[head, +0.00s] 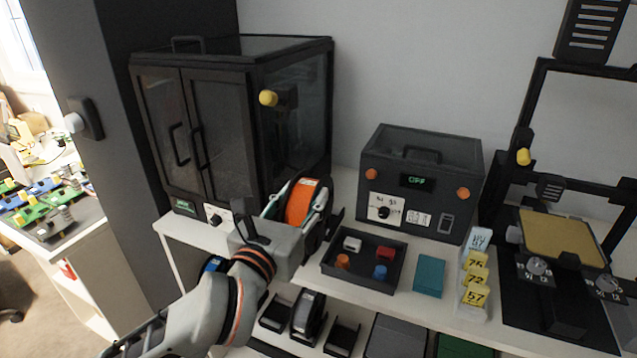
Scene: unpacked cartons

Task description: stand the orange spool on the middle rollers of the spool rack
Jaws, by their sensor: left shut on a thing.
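The orange spool (300,204) is upright between the fingers of my left gripper (297,200), which is shut on it. They are at the left part of the white tabletop, in front of the black cabinet. My gripper body hides the spool's lower part, so I cannot tell whether it touches anything below. Black holders (343,335) stand in a row on the lower shelf, below and in front of my gripper. They may be the spool rack; their rollers are not clear. A dark spool-like thing (309,314) stands among them. My right gripper is not in view.
The black cabinet (220,120) stands close behind my gripper. A black tray (363,262) with small coloured parts, a teal block (429,276) and yellow number tags (474,280) lie to the right. A dryer-like box (420,185) and a printer (560,255) stand beyond.

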